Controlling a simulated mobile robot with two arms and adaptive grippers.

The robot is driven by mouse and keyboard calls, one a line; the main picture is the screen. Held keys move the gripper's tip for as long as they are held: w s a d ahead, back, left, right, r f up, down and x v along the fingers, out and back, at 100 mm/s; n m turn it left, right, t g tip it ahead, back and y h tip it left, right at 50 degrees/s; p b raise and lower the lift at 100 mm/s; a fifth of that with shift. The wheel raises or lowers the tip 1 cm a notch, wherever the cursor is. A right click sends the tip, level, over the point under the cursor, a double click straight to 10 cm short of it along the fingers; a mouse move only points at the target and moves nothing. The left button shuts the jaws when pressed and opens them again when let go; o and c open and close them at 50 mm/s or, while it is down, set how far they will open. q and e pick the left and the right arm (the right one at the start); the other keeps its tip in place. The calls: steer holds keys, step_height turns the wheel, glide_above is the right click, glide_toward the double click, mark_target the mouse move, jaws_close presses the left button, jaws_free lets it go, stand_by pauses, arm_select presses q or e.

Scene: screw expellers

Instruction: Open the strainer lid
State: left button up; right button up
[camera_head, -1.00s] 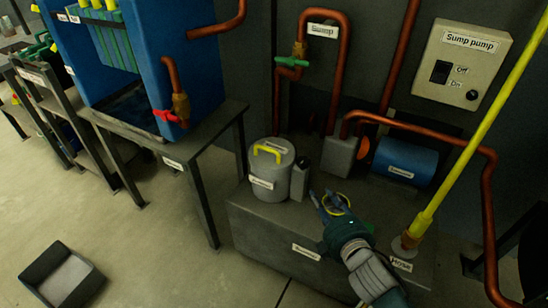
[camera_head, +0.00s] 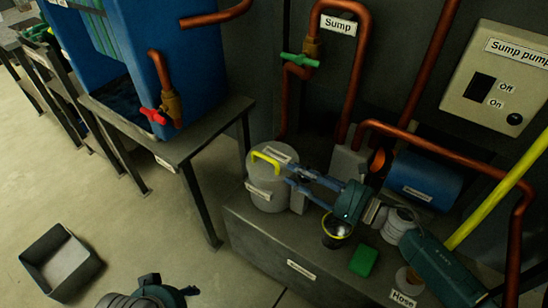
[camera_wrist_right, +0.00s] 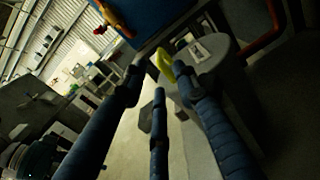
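The strainer is a grey upright cylinder (camera_head: 268,197) on the grey plinth, and its grey lid (camera_head: 281,153) looks shut. A curved yellow handle (camera_head: 266,158) stands on the lid and also shows in the right wrist view (camera_wrist_right: 166,64). My right gripper (camera_head: 291,177) reaches in from the right, with its blue fingers spread at the lid's right edge. In the right wrist view the handle shows between the tips of the open fingers (camera_wrist_right: 163,78), with no clear contact. Part of my left arm shows at the bottom; its fingers cannot be made out clearly.
A black cup with a yellow rim (camera_head: 336,231) and a green block (camera_head: 363,260) are on the plinth (camera_head: 262,240) below my right arm. Copper pipes (camera_head: 362,60) rise behind. A blue tank (camera_head: 200,85) stands on a table at left. An open box (camera_head: 62,262) is on the floor.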

mark_target(278, 164)
steer(key=x, duration=0.8)
steer(key=shift+w+a, duration=0.15)
jaws_close()
